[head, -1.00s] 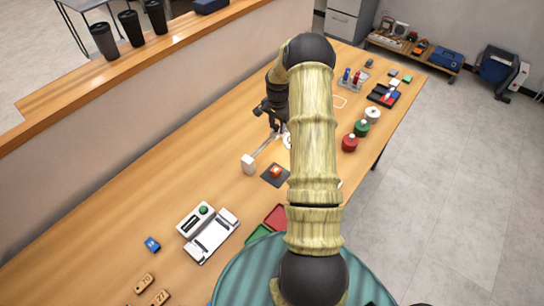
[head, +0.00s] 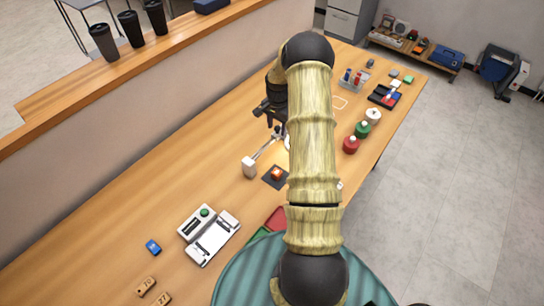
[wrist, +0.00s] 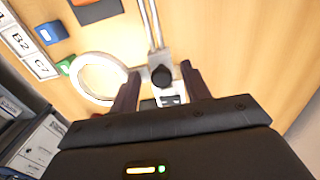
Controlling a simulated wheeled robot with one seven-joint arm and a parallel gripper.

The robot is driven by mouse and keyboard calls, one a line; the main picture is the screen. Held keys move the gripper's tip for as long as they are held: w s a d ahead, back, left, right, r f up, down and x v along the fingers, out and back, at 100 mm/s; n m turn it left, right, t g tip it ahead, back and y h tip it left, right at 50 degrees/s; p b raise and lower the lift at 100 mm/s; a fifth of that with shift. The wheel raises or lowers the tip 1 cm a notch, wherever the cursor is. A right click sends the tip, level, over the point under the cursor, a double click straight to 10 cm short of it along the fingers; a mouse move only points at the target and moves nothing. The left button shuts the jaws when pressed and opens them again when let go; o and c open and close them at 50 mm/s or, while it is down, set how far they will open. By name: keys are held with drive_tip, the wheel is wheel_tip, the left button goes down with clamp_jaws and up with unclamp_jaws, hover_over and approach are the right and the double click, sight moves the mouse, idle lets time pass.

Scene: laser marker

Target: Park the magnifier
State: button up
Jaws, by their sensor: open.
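The magnifier has a white block base (head: 249,167) on the table, with thin rods running up and right toward my gripper. In the wrist view its pale ring lens (wrist: 72,78) lies to the left, and its rods (wrist: 150,25) lead down to a joint with a dark knob (wrist: 161,76). My gripper (wrist: 160,92) is open, its fingers showing on either side of the joint, with the left finger overlapping the ring's edge. I cannot tell whether they touch it. In the head view my gripper (head: 278,128) is partly hidden by my arm.
An orange block (head: 277,173) sits on a dark pad (head: 269,182) beside the base. Red (head: 350,145) and green (head: 362,129) round containers stand to the right. Bare table lies left of the base.

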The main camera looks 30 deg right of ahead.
drive_tip(key=shift+r+p, duration=1.2)
drive_tip(key=shift+r, duration=1.55)
drive_tip(key=shift+d, duration=0.1)
drive_tip(key=shift+w, duration=0.1)
drive_tip(key=shift+r, duration=0.1)
drive_tip(key=s+a+r+n+b, duration=0.1)
drive_tip(key=s+a+r+n, duration=0.15)
drive_tip(key=a, duration=0.25)
drive_tip(key=s+a+r+n+t, duration=0.1)
drive_tip(key=s+a+r+n, duration=0.1)
drive_tip(key=a+r, duration=0.3)
drive_tip(key=s+a+r+n+b, duration=0.1)
drive_tip(key=s+a+r+n, duration=0.2)
drive_tip(key=a, duration=0.3)
drive_tip(key=s+a+r+n+t, duration=0.1)
drive_tip(key=s+a+n, duration=0.2)
drive_tip(key=s+a, duration=0.2)
drive_tip(key=s+a+r+n, duration=0.2)
drive_tip(key=s+a, duration=0.3)
drive_tip(key=s, duration=0.5)
drive_tip(key=shift+r+n+t+b, duration=0.25)
drive_tip(key=shift+n+t+b, duration=0.15)
drive_tip(key=shift+n, duration=0.35)
